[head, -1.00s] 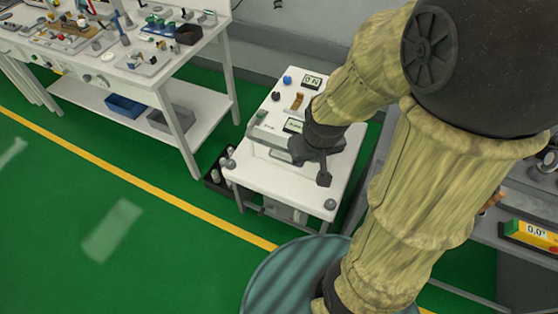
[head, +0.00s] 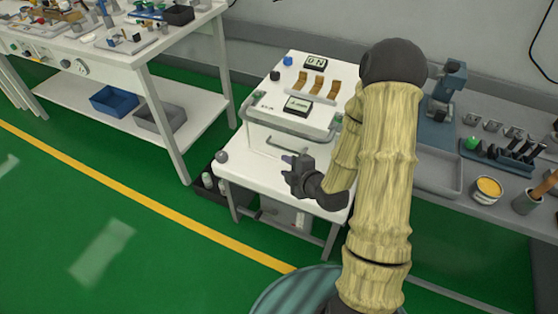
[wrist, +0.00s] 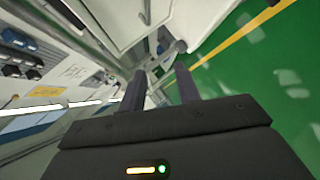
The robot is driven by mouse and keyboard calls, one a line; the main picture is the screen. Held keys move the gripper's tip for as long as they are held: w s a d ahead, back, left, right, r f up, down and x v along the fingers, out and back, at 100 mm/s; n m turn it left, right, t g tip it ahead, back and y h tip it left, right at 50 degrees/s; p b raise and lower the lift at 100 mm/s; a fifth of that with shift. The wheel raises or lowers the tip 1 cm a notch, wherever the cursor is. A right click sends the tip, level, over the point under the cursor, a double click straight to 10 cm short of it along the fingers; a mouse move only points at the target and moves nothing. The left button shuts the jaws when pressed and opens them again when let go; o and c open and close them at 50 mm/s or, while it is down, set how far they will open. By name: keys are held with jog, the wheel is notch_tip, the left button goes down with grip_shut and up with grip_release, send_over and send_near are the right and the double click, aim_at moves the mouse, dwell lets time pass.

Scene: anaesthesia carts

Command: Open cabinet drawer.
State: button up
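The white cabinet unit (head: 268,104) stands on a white cart top, with two small displays and several bronze tabs on its upper panel. A grey bar handle (head: 290,134) runs across its front, and the drawer front (head: 272,146) below is partly hidden by my arm. My gripper (head: 296,164) is in front of and below the handle, apart from it. In the wrist view my gripper's two dark fingers (wrist: 159,90) are spread, with nothing held between them. White panels and a grey bar show past the fingertips.
A white workbench (head: 150,62) with bins on its lower shelf stands at the left. A grey bench (head: 436,174) with tools and cups is at the right. A round grey knob (head: 221,156) sits at the cart's corner. Green floor (head: 60,210) in front is clear.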

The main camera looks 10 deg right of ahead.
jog(key=s+d+f+n+t+h+b, duration=0.1)
jog(key=d+f+n+t+b, duration=0.1)
jog(key=f+t+b, duration=0.5)
notch_tip(320, 180, down, 3)
jog(key=d+b, duration=0.1)
jog(key=b, duration=0.3)
jog(key=shift+s+d+f+n+h, duration=0.15)
jog(key=shift+n+h, duration=0.15)
jog(key=w+b, duration=0.2)
jog(key=b, duration=0.1)
jog(key=w+b, duration=0.1)
jog(key=w, duration=0.1)
jog(key=shift+a, duration=0.3)
jog(key=w+b, duration=0.1)
jog(key=b, duration=0.2)
jog(key=shift+a, duration=0.1)
jog(key=shift+w+b, duration=0.1)
jog(key=shift+b, duration=0.6)
